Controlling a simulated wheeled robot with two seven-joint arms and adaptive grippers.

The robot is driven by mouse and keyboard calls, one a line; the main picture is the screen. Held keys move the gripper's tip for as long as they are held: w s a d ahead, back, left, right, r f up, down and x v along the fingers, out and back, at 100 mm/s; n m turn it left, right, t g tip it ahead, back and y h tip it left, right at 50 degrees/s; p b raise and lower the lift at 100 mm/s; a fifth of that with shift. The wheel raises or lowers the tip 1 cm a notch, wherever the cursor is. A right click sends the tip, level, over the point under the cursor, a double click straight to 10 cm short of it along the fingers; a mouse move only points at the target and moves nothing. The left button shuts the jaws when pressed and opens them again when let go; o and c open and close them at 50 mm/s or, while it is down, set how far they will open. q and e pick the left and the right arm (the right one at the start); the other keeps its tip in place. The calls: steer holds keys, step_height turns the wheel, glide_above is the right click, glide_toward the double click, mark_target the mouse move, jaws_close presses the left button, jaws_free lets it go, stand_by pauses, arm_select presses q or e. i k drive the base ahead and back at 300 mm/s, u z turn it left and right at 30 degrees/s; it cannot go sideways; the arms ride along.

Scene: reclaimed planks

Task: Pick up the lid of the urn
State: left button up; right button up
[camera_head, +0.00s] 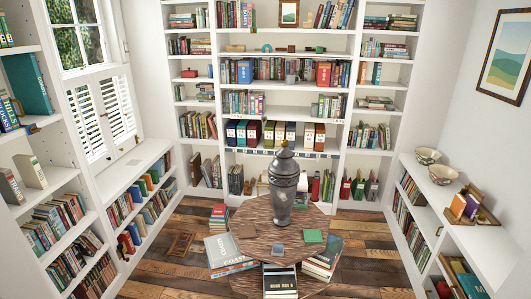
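A dark grey urn (283,194) stands upright on a wooden table (262,263) in the middle of the room. Its lid (283,157), a dark dome with a small knob on top, sits on the urn's mouth. Neither of my grippers shows in the head view.
White bookshelves line the walls. Two bowls (443,174) sit on the right shelf.

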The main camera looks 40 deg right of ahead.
mark_target(284, 165)
steer(key=z, duration=0.65)
steer(key=i, duration=1.65)
steer(key=z, duration=0.85)
